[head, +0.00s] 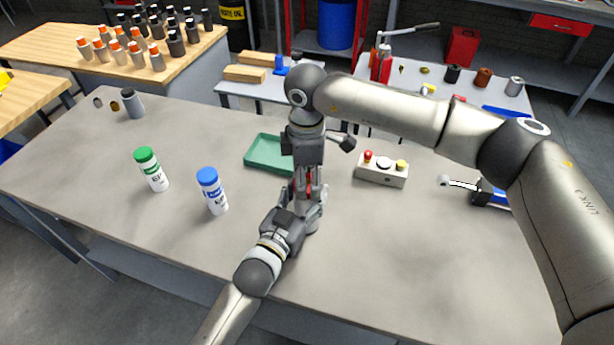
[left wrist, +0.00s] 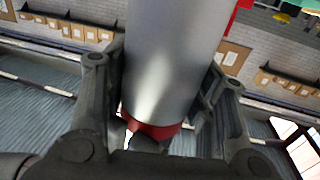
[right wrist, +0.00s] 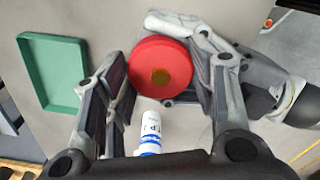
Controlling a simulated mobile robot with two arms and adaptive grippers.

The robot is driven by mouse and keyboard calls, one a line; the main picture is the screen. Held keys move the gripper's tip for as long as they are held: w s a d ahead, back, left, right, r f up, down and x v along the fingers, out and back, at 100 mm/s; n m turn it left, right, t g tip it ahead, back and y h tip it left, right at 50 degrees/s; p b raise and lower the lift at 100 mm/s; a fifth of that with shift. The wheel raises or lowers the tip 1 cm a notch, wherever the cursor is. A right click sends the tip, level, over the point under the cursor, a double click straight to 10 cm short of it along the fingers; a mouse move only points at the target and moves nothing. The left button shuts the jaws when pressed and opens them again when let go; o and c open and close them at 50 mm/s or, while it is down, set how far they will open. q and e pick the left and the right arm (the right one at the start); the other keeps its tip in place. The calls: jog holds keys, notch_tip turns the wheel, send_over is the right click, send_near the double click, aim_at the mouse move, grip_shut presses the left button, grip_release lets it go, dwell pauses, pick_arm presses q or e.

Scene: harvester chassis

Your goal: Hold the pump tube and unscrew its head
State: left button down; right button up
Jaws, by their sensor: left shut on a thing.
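The pump tube (left wrist: 172,55) is a grey metal cylinder with a red end, and it fills the middle of the left wrist view. My left gripper (head: 300,205) is shut on the tube from the side, above the table. The red round head (right wrist: 160,68), with a brown centre, faces the camera in the right wrist view. It shows as a red strip in the head view (head: 309,184). My right gripper (head: 307,182) points down over it. Its fingers stand apart on either side of the head, and I cannot tell whether they touch it. My grippers hide most of the tube in the head view.
The grey table (head: 130,200) holds a green tray (head: 264,166), a green-capped bottle (head: 152,170), a blue-capped bottle (head: 212,190) and a button box (head: 381,171). A small grey container (head: 132,104) stands at the far left. The table's left and front areas are mostly clear.

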jog(key=shift+c, duration=1.2)
jog(key=o, duration=1.1)
notch_tip(320, 180, up, 8)
jog(key=shift+f, duration=0.1)
jog(key=shift+c, duration=0.3)
jog(key=shift+f, duration=3.9)
